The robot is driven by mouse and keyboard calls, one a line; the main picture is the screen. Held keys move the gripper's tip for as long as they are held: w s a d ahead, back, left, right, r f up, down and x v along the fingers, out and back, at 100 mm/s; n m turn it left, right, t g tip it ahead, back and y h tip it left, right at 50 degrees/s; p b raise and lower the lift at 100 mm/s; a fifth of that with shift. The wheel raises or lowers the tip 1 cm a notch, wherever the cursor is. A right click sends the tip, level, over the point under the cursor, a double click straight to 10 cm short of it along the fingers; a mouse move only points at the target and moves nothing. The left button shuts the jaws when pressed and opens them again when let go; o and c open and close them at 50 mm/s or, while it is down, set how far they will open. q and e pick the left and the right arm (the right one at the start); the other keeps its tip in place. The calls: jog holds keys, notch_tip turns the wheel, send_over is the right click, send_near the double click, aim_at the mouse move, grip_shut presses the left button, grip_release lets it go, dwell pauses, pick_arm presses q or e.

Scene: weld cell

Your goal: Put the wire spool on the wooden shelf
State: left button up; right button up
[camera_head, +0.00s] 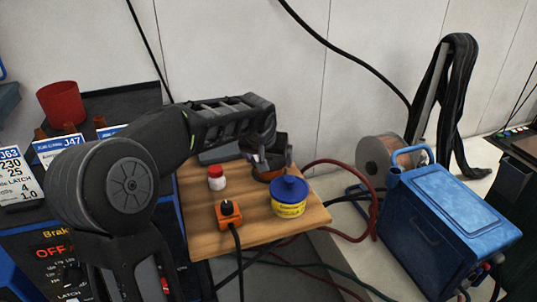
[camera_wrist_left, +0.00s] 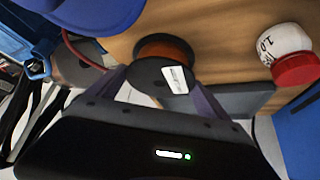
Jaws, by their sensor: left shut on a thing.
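The wire spool (camera_head: 268,174), with orange wire and dark flanges, is at the back right of the wooden shelf (camera_head: 258,232). It shows more clearly in the left wrist view (camera_wrist_left: 166,50), with a white label on its dark flange. My left gripper (camera_head: 268,160) reaches over the shelf from the left and is shut on the spool, a finger on each side (camera_wrist_left: 162,88). The spool is at or just above the board; I cannot tell whether it touches. Part of it is hidden by the gripper. My right gripper is not in view.
A blue-lidded yellow tub (camera_head: 289,197) stands close in front of the spool. A red-and-white jar (camera_head: 216,178) and an orange device with a cable (camera_head: 229,212) are to the left. A larger spool (camera_head: 377,158) and a blue machine (camera_head: 440,220) stand off the shelf, right.

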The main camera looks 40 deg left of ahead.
pick_arm(q)
jog(key=shift+w+r, duration=0.1)
jog(key=shift+r, duration=0.05)
jog(key=o, duration=1.8)
jog(key=p+v, duration=0.1)
jog(key=v, duration=1.1)
